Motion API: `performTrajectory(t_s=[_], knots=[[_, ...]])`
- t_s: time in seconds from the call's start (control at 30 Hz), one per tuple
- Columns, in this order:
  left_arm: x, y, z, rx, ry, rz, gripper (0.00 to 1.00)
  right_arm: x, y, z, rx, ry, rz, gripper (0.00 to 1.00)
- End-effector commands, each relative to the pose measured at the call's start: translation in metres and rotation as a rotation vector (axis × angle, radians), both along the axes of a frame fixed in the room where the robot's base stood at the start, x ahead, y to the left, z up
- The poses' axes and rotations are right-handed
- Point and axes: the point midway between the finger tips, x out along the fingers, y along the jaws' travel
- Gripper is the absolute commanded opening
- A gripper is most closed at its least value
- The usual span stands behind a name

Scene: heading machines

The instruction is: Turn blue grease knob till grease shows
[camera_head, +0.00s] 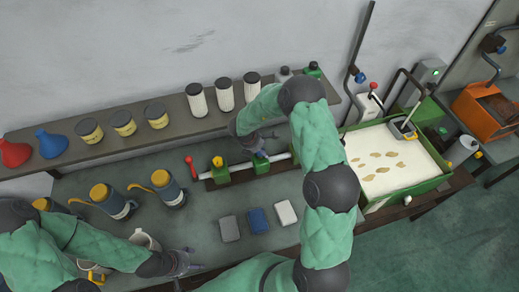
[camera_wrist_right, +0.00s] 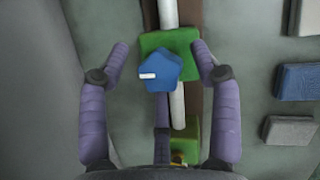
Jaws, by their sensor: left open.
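The blue knob (camera_wrist_right: 162,72) sits on a green block (camera_wrist_right: 181,42) on a pale pipe (camera_wrist_right: 177,103). It has a white mark pointing left in the right wrist view. In the head view the blue knob (camera_head: 261,155) shows partly below my right gripper (camera_head: 262,138). My left gripper (camera_head: 192,262) is open and empty over the front of the bench.
A yellow knob (camera_head: 217,161) and red lever (camera_head: 190,165) share the pipe. Grey, blue and white blocks (camera_head: 257,220) lie in front. Blue-grey cans with yellow lids (camera_head: 115,203) stand left. A green-edged tray (camera_head: 392,160) stands right. A shelf (camera_head: 180,130) holds jars.

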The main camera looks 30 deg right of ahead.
Motion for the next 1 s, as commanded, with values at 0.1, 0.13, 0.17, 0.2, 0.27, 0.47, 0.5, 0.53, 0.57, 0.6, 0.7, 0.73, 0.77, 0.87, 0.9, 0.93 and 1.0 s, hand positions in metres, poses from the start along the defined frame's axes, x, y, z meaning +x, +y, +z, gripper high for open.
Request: performTrajectory(t_s=[0.1,0.13,0.17,0.2,0.27,0.47,0.5,0.53,0.57,0.6,0.7,0.73,0.77,0.87,0.9,0.93,1.0], knots=[[-0.0001,0.0000,0.0000,0.000,0.000,0.000,0.64,-0.0001,0.0001,0.0002,0.000,0.000,0.000,0.30],[-0.0001,0.0000,0.0000,0.000,0.000,0.000,0.64,-0.0002,-0.0001,0.0003,-0.001,0.001,0.000,0.22],[-0.0001,0.0000,0.0000,0.000,0.000,0.000,0.64,-0.0003,-0.0003,0.0003,-0.001,0.001,0.000,0.13],[-0.0001,0.0000,0.0000,0.000,0.000,0.000,0.64,-0.0003,-0.0007,0.0004,-0.002,0.001,-0.002,0.11],[0.0000,0.0000,0.0000,0.000,0.000,0.000,0.64,-0.0003,-0.0010,0.0005,-0.002,0.001,-0.002,0.11],[0.0000,0.0000,-0.0003,0.000,0.000,0.000,0.64,-0.0006,-0.0022,0.0011,-0.004,0.002,0.009,0.11],[0.0000,0.0000,-0.0005,0.000,0.000,0.000,0.64,-0.0006,-0.0025,0.0012,-0.004,0.001,0.015,0.11],[0.0000,-0.0001,-0.0007,0.000,0.000,0.000,0.64,-0.0006,-0.0027,0.0013,-0.004,0.001,0.023,0.11],[0.0000,0.0000,-0.0009,0.000,0.000,0.000,0.64,-0.0007,-0.0029,0.0015,-0.005,0.000,0.031,0.11],[0.0000,0.0000,-0.0013,0.000,0.000,0.000,0.64,-0.0005,-0.0032,0.0017,-0.005,0.000,0.045,0.11],[0.0000,-0.0001,-0.0025,0.000,0.000,0.000,0.64,-0.0011,-0.0036,0.0014,-0.006,0.001,0.096,0.11],[0.0000,0.0000,-0.0030,0.000,0.000,0.000,0.64,-0.0014,-0.0038,0.0014,-0.006,0.002,0.114,0.11],[0.0000,0.0000,-0.0034,0.000,0.000,0.000,0.64,-0.0012,-0.0041,0.0017,-0.006,0.001,0.136,0.11],[-0.0001,0.0000,-0.0050,0.000,0.000,0.000,0.64,-0.0013,-0.0049,0.0019,-0.008,0.000,0.213,0.11],[0.0000,0.0000,-0.0056,0.000,0.000,0.000,0.64,-0.0012,-0.0051,0.0022,-0.007,-0.001,0.247,0.11],[0.0000,0.0000,-0.0060,0.000,0.000,0.000,0.64,-0.0013,-0.0055,0.0023,-0.008,-0.001,0.274,0.11],[0.0000,-0.0001,-0.0070,0.000,0.000,0.000,0.64,-0.0016,-0.0061,0.0024,-0.009,0.000,0.339,0.11]])
